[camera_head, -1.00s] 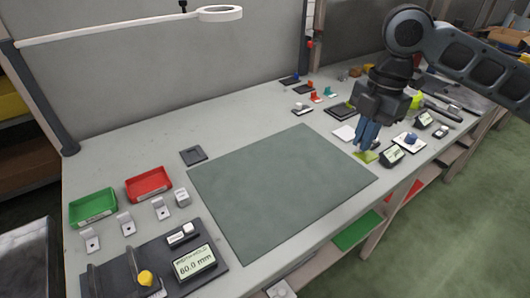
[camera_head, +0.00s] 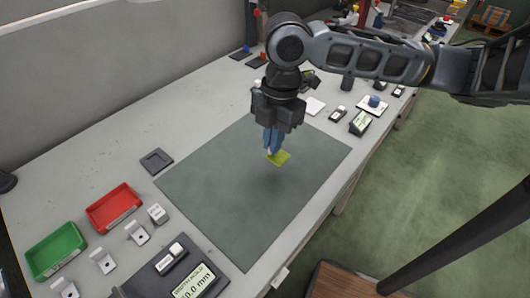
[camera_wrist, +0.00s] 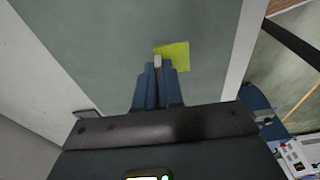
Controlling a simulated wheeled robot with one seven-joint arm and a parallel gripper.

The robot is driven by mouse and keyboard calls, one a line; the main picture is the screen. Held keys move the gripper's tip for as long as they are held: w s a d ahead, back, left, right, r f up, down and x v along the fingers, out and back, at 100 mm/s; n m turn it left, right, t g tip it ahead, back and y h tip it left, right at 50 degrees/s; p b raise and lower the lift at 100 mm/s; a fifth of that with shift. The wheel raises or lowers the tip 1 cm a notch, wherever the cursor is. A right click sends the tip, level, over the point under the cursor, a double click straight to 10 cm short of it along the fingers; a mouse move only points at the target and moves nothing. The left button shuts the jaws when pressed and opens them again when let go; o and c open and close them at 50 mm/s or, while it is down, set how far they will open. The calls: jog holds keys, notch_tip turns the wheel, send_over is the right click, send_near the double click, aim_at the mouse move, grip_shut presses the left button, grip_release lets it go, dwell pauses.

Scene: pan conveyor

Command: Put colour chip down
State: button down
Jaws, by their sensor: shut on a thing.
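The colour chip (camera_head: 279,158) is a flat yellow-green square. My gripper (camera_head: 272,150) is shut on it by one edge and points down over the green-grey mat (camera_head: 215,190). The chip looks a little above the mat, but I cannot tell the exact gap. In the wrist view the chip (camera_wrist: 176,55) sticks out to the right of the fingertips (camera_wrist: 158,64), with the mat behind it. The fingers hide the gripped edge of the chip.
A red tray (camera_head: 113,207) and a green tray (camera_head: 55,250) stand at the left, with metal brackets (camera_head: 137,232) beside them. A dark square holder (camera_head: 156,161) lies by the mat's left corner. A display device (camera_head: 193,283) is at the front. The mat is otherwise clear.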

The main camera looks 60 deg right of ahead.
jog(key=shift+w+a+f, duration=0.45)
jog(key=shift+w+a, duration=0.05)
jog(key=shift+w, duration=0.05)
jog(key=shift+f, duration=2.05)
jog(key=shift+f, duration=0.2)
jog(key=c, duration=1.3)
grip_release()
jog(key=shift+o, duration=0.2)
jog(key=shift+r, duration=0.15)
